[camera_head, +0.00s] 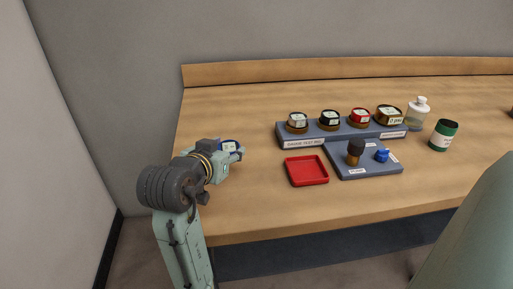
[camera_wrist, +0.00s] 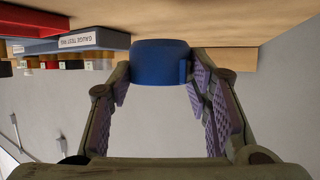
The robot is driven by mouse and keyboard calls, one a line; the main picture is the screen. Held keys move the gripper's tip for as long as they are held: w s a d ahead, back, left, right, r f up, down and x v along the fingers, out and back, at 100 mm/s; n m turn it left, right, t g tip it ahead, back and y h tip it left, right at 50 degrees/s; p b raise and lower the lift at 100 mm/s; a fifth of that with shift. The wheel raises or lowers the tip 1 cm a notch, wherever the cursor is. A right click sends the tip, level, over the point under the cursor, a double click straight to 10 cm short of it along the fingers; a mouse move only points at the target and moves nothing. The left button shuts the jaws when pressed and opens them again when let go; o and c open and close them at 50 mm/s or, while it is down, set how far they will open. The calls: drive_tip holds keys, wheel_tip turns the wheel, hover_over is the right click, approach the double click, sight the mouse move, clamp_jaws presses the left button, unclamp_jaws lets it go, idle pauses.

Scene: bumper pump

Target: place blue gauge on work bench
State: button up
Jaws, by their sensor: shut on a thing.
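The blue gauge (camera_wrist: 160,63) is between the two fingers of my gripper (camera_wrist: 163,75) in the wrist view, and the gripper is shut on it. In the wrist view the bench top (camera_wrist: 225,22) fills the upper part of the picture, close to the gauge. I cannot tell whether the gauge touches the bench.
A gauge test rig (camera_head: 303,143) holds several gauges at the back. In front are a red tray (camera_head: 306,171) and a grey-blue board (camera_head: 370,170) with a dark-topped brass part and a blue part. A clear bottle (camera_head: 417,112) and green jar (camera_head: 443,135) stand right. The bench's left is clear.

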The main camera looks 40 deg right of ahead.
drive_tip(key=p, duration=0.1)
hover_over(253, 164)
drive_tip(key=a, duration=0.1)
drive_tip(key=shift+f, duration=0.25)
drive_tip(key=shift+s+d, duration=0.1)
drive_tip(key=shift+d, duration=0.55)
wheel_tip(253, 164, down, 3)
drive_tip(key=shift+a+r+p, duration=0.1)
drive_tip(key=shift+a+p, duration=0.05)
drive_tip(key=shift+p, duration=0.25)
drive_tip(key=shift+f, duration=0.45)
drive_tip(key=shift+f, duration=0.2)
drive_tip(key=o, duration=1.2)
drive_tip(key=shift+o, duration=0.2)
